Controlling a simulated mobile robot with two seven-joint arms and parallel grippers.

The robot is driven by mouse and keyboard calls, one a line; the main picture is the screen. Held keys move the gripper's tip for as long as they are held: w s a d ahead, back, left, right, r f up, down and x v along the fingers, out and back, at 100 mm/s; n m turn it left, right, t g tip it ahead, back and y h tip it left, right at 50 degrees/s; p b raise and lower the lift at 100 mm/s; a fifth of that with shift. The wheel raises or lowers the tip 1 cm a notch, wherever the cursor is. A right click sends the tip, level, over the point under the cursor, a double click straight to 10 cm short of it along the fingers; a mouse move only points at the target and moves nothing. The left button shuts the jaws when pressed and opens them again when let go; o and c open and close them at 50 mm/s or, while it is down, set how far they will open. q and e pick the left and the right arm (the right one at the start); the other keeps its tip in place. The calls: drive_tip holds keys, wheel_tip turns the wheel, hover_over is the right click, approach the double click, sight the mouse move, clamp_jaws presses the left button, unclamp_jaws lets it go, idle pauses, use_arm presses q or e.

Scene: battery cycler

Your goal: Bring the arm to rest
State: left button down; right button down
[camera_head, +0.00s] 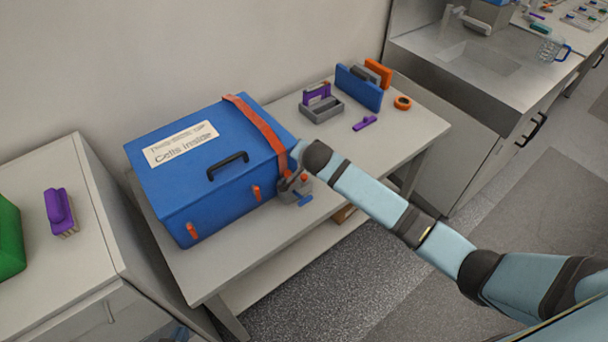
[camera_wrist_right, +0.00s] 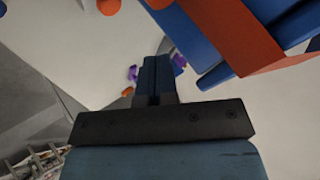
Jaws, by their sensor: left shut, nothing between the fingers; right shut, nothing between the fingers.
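The box stands on a light table (camera_head: 290,245). A grey holder (camera_head: 322,110), blue panel (camera_head: 358,88), orange ring (camera_head: 403,103) and purple tool (camera_head: 365,123) lie behind it. A cabinet with a purple brush (camera_head: 60,208) is at left. A sink counter (camera_head: 500,90) stands at right.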

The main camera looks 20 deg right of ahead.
idle(0.4)
drive_tip(key=s, duration=0.3)
drive_tip(key=s+f+n+g, duration=0.1)
drive_tip(key=s, duration=0.2)
drive_tip(key=s+a+n, duration=0.1)
drive_tip(key=s, duration=0.2)
drive_tip(key=shift+a+f+y, duration=0.1)
drive_tip(key=shift+f+y, duration=0.2)
drive_tip(key=s+d+r+n+g, duration=0.2)
drive_tip(key=s+d+n, duration=0.1)
drive_tip(key=s, duration=0.8)
drive_tip(key=s+d+r+n+g, duration=0.15)
drive_tip(key=s+n, duration=0.25)
drive_tip(key=s, duration=0.6)
drive_tip(key=s+d+r+n+g, duration=0.1)
drive_tip(key=s+d+r+n, duration=0.2)
drive_tip(key=s, duration=0.8)
drive_tip(key=w+a+f+t+y+p, duration=0.1)
drive_tip(key=w+a+f+t, duration=0.2)
drive_tip(key=f, duration=0.2)
drive_tip(key=w+a+f+t+y+p, duration=0.1)
drive_tip(key=w+a+f+t+y, duration=0.1)
drive_tip(key=f, duration=0.4)
drive_tip(key=shift+w+a+f+n+t, duration=0.2)
drive_tip(key=shift+w+a+n+t, duration=0.2)
drive_tip(key=shift+w+a+t, duration=0.6)
